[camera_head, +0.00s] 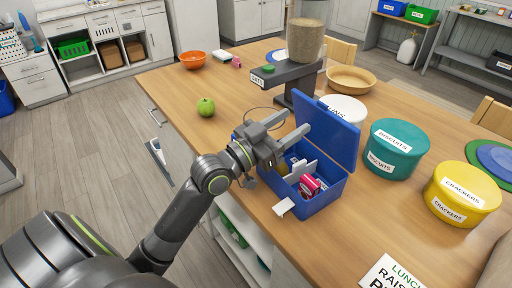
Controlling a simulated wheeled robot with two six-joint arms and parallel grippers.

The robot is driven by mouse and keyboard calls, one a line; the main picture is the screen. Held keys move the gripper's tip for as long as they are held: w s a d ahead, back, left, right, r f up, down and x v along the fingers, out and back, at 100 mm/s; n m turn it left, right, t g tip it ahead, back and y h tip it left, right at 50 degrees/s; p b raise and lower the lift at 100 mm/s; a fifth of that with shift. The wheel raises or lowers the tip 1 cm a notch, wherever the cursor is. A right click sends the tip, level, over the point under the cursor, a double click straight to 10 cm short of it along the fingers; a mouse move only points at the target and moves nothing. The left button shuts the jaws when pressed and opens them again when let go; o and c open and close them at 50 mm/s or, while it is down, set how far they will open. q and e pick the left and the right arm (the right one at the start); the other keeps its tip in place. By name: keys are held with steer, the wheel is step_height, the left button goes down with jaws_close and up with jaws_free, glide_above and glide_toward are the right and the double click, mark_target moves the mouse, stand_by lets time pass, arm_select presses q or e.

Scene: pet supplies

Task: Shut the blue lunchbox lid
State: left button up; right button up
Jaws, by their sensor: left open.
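The blue lunchbox (321,199) stands on the wooden table with its lid (328,132) raised, tilted up at the back. Inside it are a white divider and a small red packet (309,186). A white latch (284,207) sticks out at its front. My left gripper (290,126) is open at the lunchbox's left side, with its fingers pointing toward the raised lid. One finger overlaps the lid's left part in the picture; I cannot tell whether it touches. The gripper hides part of the box's left side. My right gripper is not in view.
A teal biscuits tin (394,149) and a yellow crackers tin (462,192) stand to the right. A dispenser (290,72) and a wooden bowl (351,79) stand behind. A green apple (206,107) lies to the left. A printed card (390,274) lies in front.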

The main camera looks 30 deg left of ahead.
arm_select(q)
steer(key=v, duration=0.9)
steer(key=shift+s, duration=0.15)
